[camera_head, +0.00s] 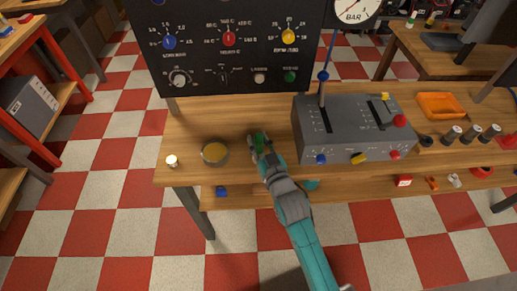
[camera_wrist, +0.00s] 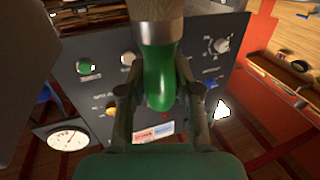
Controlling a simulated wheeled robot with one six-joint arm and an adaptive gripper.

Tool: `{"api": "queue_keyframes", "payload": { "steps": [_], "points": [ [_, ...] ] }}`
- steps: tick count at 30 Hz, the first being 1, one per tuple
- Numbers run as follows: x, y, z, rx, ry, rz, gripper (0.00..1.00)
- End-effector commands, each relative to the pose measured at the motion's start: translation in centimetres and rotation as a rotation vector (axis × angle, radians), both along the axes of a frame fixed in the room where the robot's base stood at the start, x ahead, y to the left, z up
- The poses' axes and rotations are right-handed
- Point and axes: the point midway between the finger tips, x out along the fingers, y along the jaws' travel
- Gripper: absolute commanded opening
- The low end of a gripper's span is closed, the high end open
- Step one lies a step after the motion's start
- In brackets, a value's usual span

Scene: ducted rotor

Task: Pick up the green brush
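The green brush shows in the head view (camera_head: 260,139) at the end of my arm, over the wooden workbench left of the grey lever box. In the wrist view its green handle (camera_wrist: 161,80) stands between my two fingers, and its brownish-grey head (camera_wrist: 157,14) runs out of the top of the picture. My gripper (camera_wrist: 157,92) has one finger on each side of the handle. Slim gaps seem to show between fingers and handle, so the fingers look open around it. Whether the brush head touches the bench is hidden.
A round tin (camera_head: 214,153) and a small white-topped jar (camera_head: 172,161) stand left of the gripper. The grey lever box (camera_head: 352,128) is close on the right. A black dial panel (camera_head: 225,45) rises behind. An orange tray (camera_head: 441,105) lies farther right.

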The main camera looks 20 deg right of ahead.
Motion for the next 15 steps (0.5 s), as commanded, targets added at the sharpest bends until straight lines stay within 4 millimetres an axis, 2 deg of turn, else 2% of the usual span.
{"api": "queue_keyframes", "payload": {
  "steps": [1,3,15],
  "points": [
    [-0.01,0.0,0.0,0.0,0.0,0.0,0.12],
    [-0.01,0.0,0.0,0.0,0.0,0.0,0.0],
    [-0.01,0.0,0.46,0.0,-0.002,0.0,0.0]
  ]
}}
